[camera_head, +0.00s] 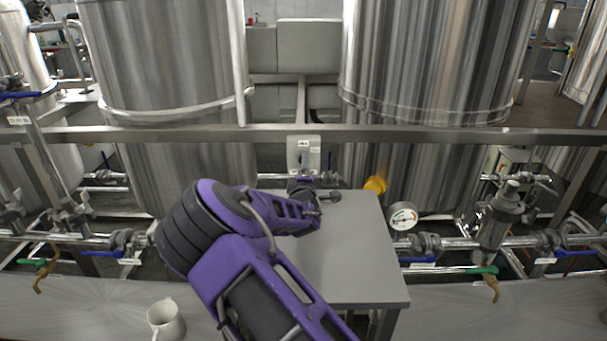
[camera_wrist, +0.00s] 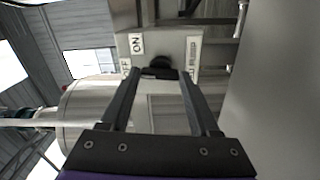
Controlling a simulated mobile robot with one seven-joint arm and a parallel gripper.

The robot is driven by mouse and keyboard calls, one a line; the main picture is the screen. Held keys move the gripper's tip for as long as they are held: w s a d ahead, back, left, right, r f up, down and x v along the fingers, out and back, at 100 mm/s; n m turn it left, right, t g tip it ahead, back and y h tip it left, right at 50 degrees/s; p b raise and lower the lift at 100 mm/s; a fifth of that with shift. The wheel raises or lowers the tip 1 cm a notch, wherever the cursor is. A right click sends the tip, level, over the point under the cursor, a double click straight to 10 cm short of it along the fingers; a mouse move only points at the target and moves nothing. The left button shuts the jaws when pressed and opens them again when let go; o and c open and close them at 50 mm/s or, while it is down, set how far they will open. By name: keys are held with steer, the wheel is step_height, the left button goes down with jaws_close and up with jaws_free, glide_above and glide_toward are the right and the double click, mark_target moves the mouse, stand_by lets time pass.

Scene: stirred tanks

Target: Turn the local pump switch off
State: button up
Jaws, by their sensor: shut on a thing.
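The local pump switch is a grey box (camera_head: 304,152) on the rail between the two big tanks, and it also fills the top middle of the wrist view (camera_wrist: 180,48). Its black knob (camera_wrist: 160,63) sits on the box face, beside a white ON label (camera_wrist: 137,44) and a partly hidden OFF label. My gripper (camera_wrist: 160,74) is shut on the knob, with one finger on each side. In the head view my gripper (camera_head: 304,183) is at the lower part of the box, and my wrist hides much of the contact. The knob's exact setting is unclear.
A grey table (camera_head: 350,260) lies below my arm. A pressure gauge (camera_head: 403,216) and a yellow item (camera_head: 375,185) are to the right. A white mug (camera_head: 166,319) stands at lower left. Pipes and valves with blue handles run along both sides.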

steer(key=shift+n+b, duration=0.3)
steer(key=shift+n, duration=0.4)
steer(key=o, duration=1.4)
steer(key=shift+c, duration=0.2)
steer(key=s+p, duration=0.1)
steer(key=s, duration=1.6)
steer(key=shift+s, duration=0.2)
steer(key=shift+r, duration=0.1)
